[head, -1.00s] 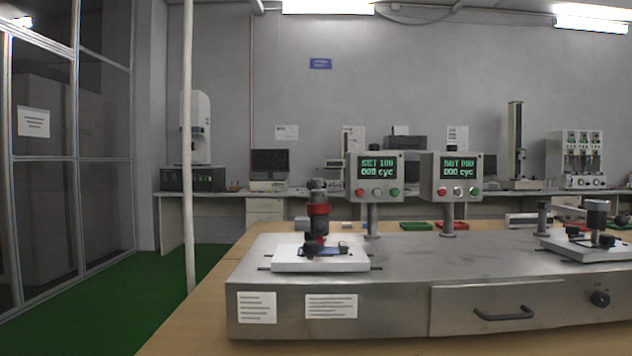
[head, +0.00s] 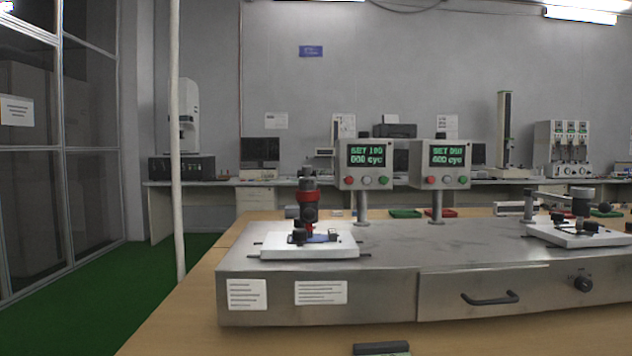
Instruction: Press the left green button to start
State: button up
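The left control box (head: 366,164) stands on a post at the back of a steel test bench. Below the screen are a red button (head: 352,180), a pale middle button (head: 367,181) and, at the right, the left green button (head: 383,181). The right control box (head: 440,164) looks alike, with its own green button (head: 462,181) at the right. Nothing touches either box. No gripper fingers show. A dark grey piece at the bottom edge may be part of my arm.
The steel bench (head: 330,285) carries a left fixture with a red collar (head: 309,196) on a white plate, in front and left of the left box. Another fixture (head: 580,205) is at the right. A drawer handle (head: 490,299) and knob (head: 583,284) stick out in front.

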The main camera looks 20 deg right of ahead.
grip_shut()
dwell(1.4)
